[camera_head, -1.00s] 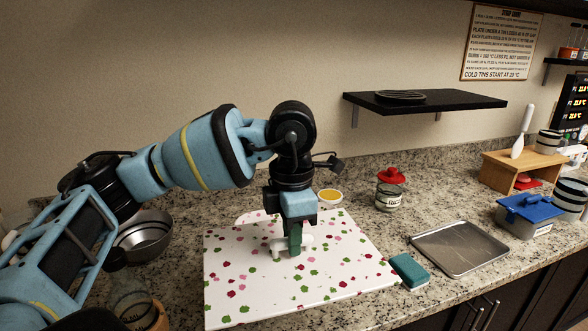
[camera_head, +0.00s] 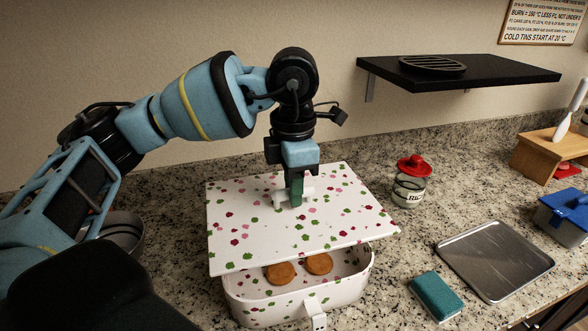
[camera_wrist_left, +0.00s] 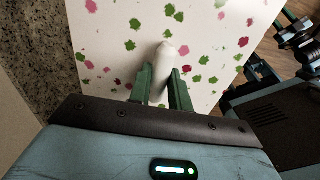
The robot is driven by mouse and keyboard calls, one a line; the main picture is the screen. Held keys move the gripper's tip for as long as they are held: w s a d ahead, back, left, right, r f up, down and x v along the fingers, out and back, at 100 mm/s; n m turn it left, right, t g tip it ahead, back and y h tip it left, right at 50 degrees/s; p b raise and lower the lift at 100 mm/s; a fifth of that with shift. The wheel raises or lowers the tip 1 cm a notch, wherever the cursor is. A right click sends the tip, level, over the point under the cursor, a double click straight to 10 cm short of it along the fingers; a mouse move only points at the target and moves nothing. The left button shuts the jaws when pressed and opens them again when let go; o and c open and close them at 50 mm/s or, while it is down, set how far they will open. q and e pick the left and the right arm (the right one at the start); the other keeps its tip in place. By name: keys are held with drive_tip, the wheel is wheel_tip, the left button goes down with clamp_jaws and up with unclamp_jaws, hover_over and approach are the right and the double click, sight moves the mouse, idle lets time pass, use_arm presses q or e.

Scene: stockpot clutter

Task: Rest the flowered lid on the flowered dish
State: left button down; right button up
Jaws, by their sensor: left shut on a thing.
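The flowered lid (camera_head: 330,221) is a white rectangular panel with pink, red and green flower spots. My left gripper (camera_head: 296,196) is shut on the lid's white handle and holds the lid above the flowered dish (camera_head: 345,291). In the left wrist view the gripper's green fingers (camera_wrist_left: 161,84) sit on either side of the white handle (camera_wrist_left: 163,60). The dish is white with the same spots and stands on the counter. Its front part shows below the lid's front edge, with round brown pieces (camera_head: 280,273) inside. The lid hides its back part.
A green-topped sponge (camera_head: 437,296) and a metal tray (camera_head: 494,260) lie right of the dish. A red-lidded jar (camera_head: 409,183) stands behind them. A black shelf (camera_head: 458,73) hangs on the wall. A blue-lidded box (camera_head: 568,213) is at far right. Bare counter lies between jar and tray.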

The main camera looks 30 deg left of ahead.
sight(294, 211)
use_arm(q)
drive_tip(key=shift+w+a, duration=0.15)
drive_tip(key=shift+w, duration=0.1)
drive_tip(key=shift+r, duration=0.1)
use_arm(e)
drive_tip(key=shift+w+a, duration=0.15)
drive_tip(key=shift+w, duration=0.15)
use_arm(q)
drive_tip(key=shift+s, duration=0.15)
use_arm(e)
drive_tip(key=shift+s, duration=0.15)
drive_tip(key=shift+r, duration=0.1)
use_arm(q)
drive_tip(key=shift+r, duration=0.1)
drive_tip(key=shift+f, duration=1.8)
drive_tip(key=shift+f+b, duration=0.4)
drive_tip(key=shift+f, duration=1.05)
drive_tip(key=shift+f+b, duration=0.4)
drive_tip(key=shift+f, duration=1.25)
use_arm(e)
drive_tip(key=shift+s+a+f+g, duration=0.1)
drive_tip(key=shift+s+f+g, duration=0.05)
drive_tip(key=shift+s+f, duration=0.4)
drive_tip(key=shift+s+a+f+g, duration=0.15)
drive_tip(key=shift+s+f, duration=0.15)
drive_tip(key=shift+f, duration=0.3)
drive_tip(key=shift+d, duration=0.1)
